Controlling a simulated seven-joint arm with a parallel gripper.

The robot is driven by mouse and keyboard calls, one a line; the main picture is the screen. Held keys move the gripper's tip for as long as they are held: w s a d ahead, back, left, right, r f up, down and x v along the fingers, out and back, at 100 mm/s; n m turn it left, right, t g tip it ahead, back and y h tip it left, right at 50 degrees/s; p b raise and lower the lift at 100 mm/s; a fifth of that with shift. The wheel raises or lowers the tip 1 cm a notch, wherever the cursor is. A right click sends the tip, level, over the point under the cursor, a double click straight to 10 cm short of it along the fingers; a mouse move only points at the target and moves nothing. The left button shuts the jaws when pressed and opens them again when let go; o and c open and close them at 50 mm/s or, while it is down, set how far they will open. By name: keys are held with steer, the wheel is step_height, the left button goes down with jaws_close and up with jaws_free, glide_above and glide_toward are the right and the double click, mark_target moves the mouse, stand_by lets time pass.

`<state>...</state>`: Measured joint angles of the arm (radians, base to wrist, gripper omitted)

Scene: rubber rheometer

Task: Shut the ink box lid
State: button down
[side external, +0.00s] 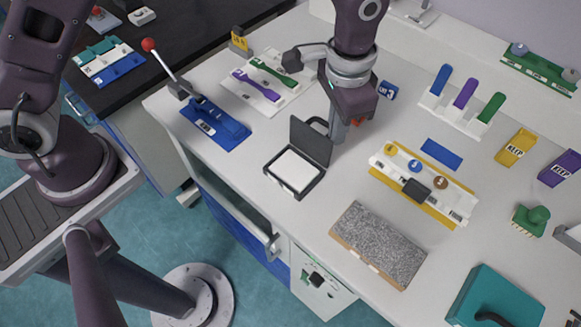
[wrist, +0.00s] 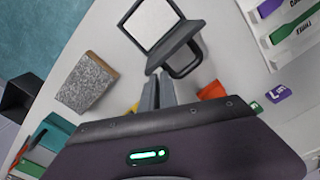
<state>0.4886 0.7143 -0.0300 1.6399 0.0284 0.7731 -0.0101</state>
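The ink box (side external: 294,173) is a small black box with a white pad, on the white bench. Its black lid (side external: 311,142) stands raised at the box's back edge, so the box is open. The wrist view shows the white pad (wrist: 152,22), the lid (wrist: 174,47) and a dark loop (wrist: 186,66) behind the lid. My gripper (side external: 337,133) points down just behind the lid, to its right. In the wrist view my gripper's fingertips (wrist: 158,80) are together with nothing visible between them, close to the lid; whether they touch it is unclear.
A blue lever device (side external: 216,124) with a red-knobbed rod stands to the left. A grey speckled block (side external: 378,245) lies in front right, near a yellow-edged white tray (side external: 424,187). An orange object (wrist: 211,91) sits close beside my gripper. Bench around the box's front is clear.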

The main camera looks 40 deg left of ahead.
steer(key=shift+s+a+f, duration=0.1)
steer(key=shift+s+f, duration=0.05)
steer(key=shift+s, duration=0.9)
steer(key=shift+s+a+f, duration=0.1)
steer(key=shift+s+f, duration=0.05)
steer(key=shift+s, duration=0.9)
step_height(320, 180, up, 7)
steer(key=shift+w+r, duration=0.15)
steer(key=shift+w, duration=0.1)
steer(key=shift+d, duration=0.1)
